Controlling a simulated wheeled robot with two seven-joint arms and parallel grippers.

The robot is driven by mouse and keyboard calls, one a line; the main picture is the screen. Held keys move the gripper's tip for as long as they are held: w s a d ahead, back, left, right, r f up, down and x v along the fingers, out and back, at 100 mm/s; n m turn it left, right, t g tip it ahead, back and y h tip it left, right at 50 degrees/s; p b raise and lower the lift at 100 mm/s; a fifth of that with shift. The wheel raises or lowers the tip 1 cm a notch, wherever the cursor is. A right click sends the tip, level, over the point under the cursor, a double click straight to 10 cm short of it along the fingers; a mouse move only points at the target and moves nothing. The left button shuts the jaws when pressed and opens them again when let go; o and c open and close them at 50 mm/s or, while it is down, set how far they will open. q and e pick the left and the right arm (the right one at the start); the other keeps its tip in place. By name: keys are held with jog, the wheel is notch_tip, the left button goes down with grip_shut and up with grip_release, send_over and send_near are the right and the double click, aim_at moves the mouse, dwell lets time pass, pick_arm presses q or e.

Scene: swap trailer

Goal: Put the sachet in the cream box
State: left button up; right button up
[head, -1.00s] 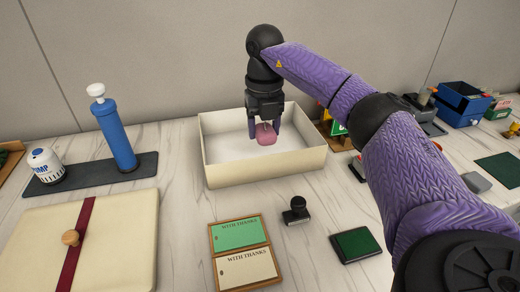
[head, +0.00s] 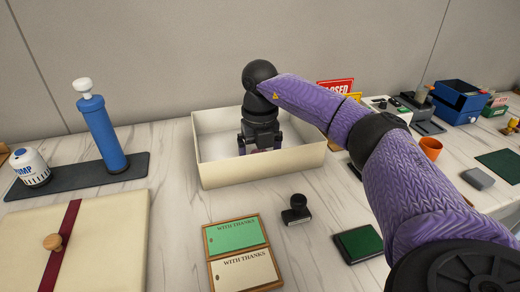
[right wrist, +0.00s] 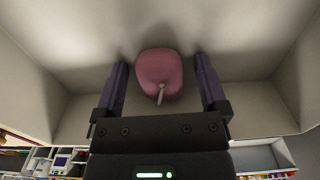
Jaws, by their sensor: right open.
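The cream box (head: 262,167) stands open on the marble counter in the head view. My right gripper (head: 262,148) reaches down inside it, its fingertips hidden behind the front wall. In the right wrist view the pink sachet (right wrist: 160,75) is inside the box, between the two spread fingers of my right gripper (right wrist: 161,80). There is a gap on each side of it. The sachet has a small pale tie and looks to lie on the box floor. It is mostly hidden in the head view. My left gripper is not in view.
A card tray (head: 242,253), a black stamp (head: 296,209) and a green pad (head: 359,243) lie in front of the box. A cream lid-like panel with a red band (head: 63,240) and a blue pump (head: 102,130) stand left. An orange cup (head: 431,148) is at right.

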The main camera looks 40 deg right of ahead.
pick_arm(q)
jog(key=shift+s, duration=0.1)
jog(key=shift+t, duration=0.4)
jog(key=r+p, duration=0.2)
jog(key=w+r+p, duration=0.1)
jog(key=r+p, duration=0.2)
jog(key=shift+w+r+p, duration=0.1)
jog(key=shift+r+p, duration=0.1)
jog(key=shift+p, duration=0.15)
pick_arm(e)
notch_tip(320, 180, up, 12)
jog(key=shift+r, duration=0.15)
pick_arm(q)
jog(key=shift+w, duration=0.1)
